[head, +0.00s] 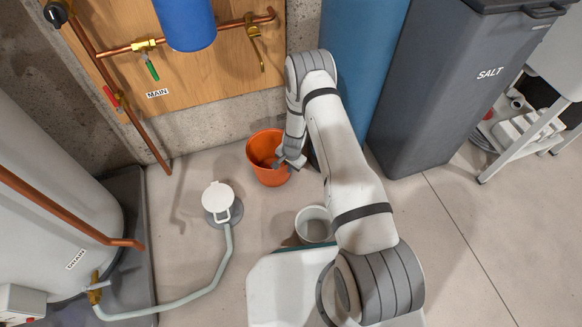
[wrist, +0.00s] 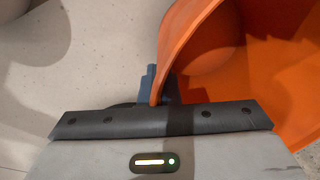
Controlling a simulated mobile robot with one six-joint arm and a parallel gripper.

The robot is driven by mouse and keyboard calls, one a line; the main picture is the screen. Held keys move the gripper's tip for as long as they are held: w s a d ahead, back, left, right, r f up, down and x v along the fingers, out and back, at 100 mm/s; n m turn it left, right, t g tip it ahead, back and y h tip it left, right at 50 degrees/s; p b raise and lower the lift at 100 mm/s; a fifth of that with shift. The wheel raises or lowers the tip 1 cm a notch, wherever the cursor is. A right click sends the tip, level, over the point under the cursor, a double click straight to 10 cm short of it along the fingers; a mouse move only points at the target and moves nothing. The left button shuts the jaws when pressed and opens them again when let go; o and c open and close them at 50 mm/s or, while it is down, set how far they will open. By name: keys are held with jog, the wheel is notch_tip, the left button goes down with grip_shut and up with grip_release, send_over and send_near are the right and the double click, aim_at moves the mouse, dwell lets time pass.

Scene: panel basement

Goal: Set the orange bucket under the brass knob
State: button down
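The orange bucket (head: 262,148) stands upright, open end up, near the wall below the wooden board. It also fills the right of the wrist view (wrist: 205,40). My gripper (head: 284,163) is at the bucket's right side in the head view. In the wrist view its dark fingers (wrist: 160,88) sit on both sides of the bucket's wall at the rim, closed on it. I cannot tell whether the bucket's base touches the floor. A brass fitting with a small knob (head: 252,28) hangs from the copper pipe, above the bucket in the picture.
A white-lidded floor drain (head: 218,200) with a grey hose lies left of the bucket. A pale grey bucket (head: 314,225) is nearer me. A blue cylinder (head: 355,60) and the grey SALT bin (head: 440,90) stand right. A white tank (head: 50,190) stands left.

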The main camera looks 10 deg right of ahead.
jog(key=c, duration=1.7)
grip_release()
jog(key=shift+f, duration=0.1)
jog(key=s+d+r+n+p, duration=0.1)
jog(key=s+r+n+p, duration=0.15)
jog(key=r, duration=1.75)
jog(key=s+d+r+n+p, duration=0.1)
jog(key=s+r+n+p, duration=0.2)
jog(key=r, duration=1.7)
jog(key=s+d+r+n, duration=0.1)
jog(key=s+r, duration=0.4)
jog(key=s, duration=0.2)
jog(key=s+d+r+n, duration=0.1)
jog(key=s+d+r, duration=0.1)
jog(key=s+r, duration=0.3)
jog(key=s+d+r+n+h, duration=0.1)
jog(key=s+d+r, duration=0.1)
jog(key=s+r, duration=0.4)
jog(key=shift+s+d+r, duration=0.1)
jog(key=shift+s+d, duration=0.05)
jog(key=shift+s, duration=2.35)
